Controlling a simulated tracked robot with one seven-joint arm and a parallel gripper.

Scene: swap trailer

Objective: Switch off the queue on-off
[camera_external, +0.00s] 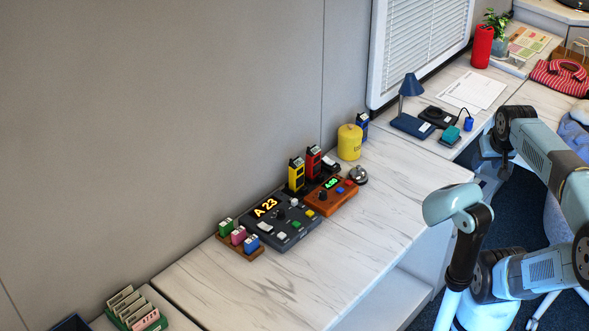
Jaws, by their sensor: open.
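The queue unit is a dark console (283,221) on the white marbled counter, with a lit orange "A 23" display (266,208). Its top carries a dark knob, white buttons (282,236), a green button (296,224) and a yellow one (310,213). Which of these is its on-off control is too small to tell. My gripper (493,157) is at the far end of my arm, at right, pointing down beyond the counter's right edge. It is open and empty, well apart from the console.
An orange-brown box (334,197) with a lit green display adjoins the console. Yellow (296,176) and red (314,163) handsets stand behind. A coloured-block tray (238,243), bell (358,175) and yellow canister (349,142) are close by. The counter's front is clear.

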